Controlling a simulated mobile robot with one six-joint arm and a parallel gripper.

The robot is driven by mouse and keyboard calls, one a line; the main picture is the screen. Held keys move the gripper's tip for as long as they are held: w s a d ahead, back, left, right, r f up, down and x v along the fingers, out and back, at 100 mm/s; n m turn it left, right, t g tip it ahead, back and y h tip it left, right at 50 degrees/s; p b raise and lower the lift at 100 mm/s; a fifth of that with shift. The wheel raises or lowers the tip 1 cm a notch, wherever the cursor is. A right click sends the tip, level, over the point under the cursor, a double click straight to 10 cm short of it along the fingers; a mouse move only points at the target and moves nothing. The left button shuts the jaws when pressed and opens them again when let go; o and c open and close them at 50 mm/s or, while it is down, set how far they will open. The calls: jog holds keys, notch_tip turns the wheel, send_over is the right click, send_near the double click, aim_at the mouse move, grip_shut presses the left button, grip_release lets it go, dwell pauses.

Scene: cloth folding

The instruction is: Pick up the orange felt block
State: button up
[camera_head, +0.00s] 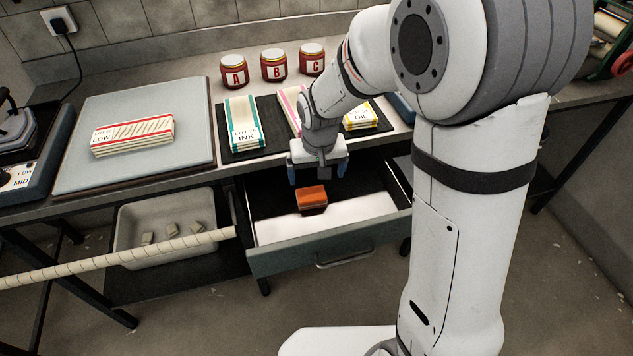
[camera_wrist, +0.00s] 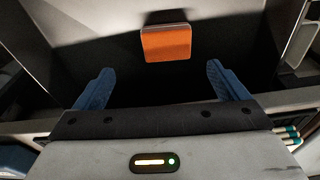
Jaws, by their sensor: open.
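The orange felt block (camera_head: 312,197) lies in the open drawer (camera_head: 330,252), near the middle of its floor, partly in shadow. It also shows in the wrist view (camera_wrist: 166,43), ahead of my fingertips and roughly midway between them. My gripper (camera_head: 318,174) is above the back part of the drawer, pointing down. Its two blue fingers are apart with nothing between them, as the wrist view (camera_wrist: 158,82) shows. The block is apart from the fingers. The height of the fingers over the drawer floor is hard to tell.
The bench edge lies just behind my gripper. A grey tray (camera_head: 165,195) holds small pieces left of the drawer. A pale striped pole (camera_head: 115,259) crosses in front of it.

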aim_at(312, 193)
jog(key=shift+w+a+f, duration=0.2)
jog(key=shift+a+f, duration=0.15)
jog(key=shift+f, duration=0.2)
jog(key=shift+w+a+f, duration=0.2)
jog(key=shift+a+f, duration=0.1)
jog(key=shift+f, duration=0.25)
jog(key=f, duration=0.5)
jog(key=w+f, duration=0.1)
jog(key=f, duration=0.1)
jog(key=shift+f, duration=0.2)
jog(key=shift+c, duration=0.4)
jog(key=shift+s, duration=0.1)
jog(key=c, duration=1)
jog(key=shift+o, duration=0.2)
jog(key=shift+r, duration=0.1)
notch_tip(312, 193, up, 10)
